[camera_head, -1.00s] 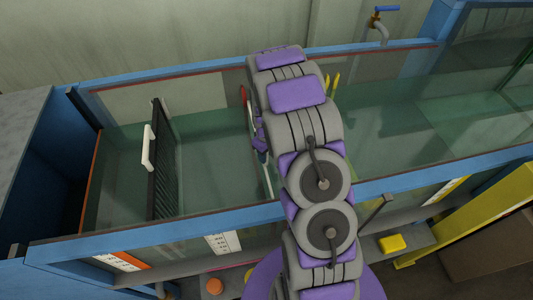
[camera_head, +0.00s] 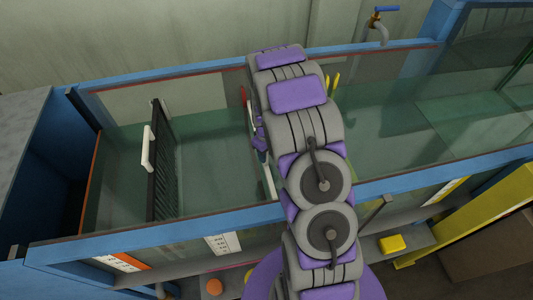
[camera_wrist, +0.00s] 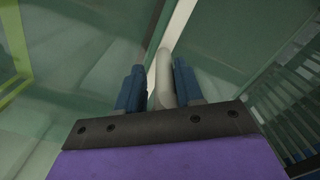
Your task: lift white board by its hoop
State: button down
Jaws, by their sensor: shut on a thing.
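In the wrist view the white hoop (camera_wrist: 164,88) stands between the two dark blue fingers of my gripper (camera_wrist: 161,85), which is shut on it. The white board (camera_wrist: 181,25) shows beyond the hoop as a pale upright strip. In the head view only slivers of the board (camera_head: 269,182) show at the left side of my arm, inside the glass flume (camera_head: 215,215). My arm hides the hoop and most of my gripper there, so the height of the board's lower edge cannot be told.
A dark slatted screen (camera_head: 164,165) with a white handle (camera_head: 148,148) stands across the flume at left. The blue front rail (camera_head: 150,240) runs under my arm. A blue-handled tap (camera_head: 381,22) is at the back. A yellow beam (camera_head: 480,225) stands at right.

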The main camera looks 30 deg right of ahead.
jog(key=shift+r+p, duration=1.5)
jog(key=shift+r, duration=3.9)
notch_tip(320, 180, up, 11)
jog(key=p, duration=0.3)
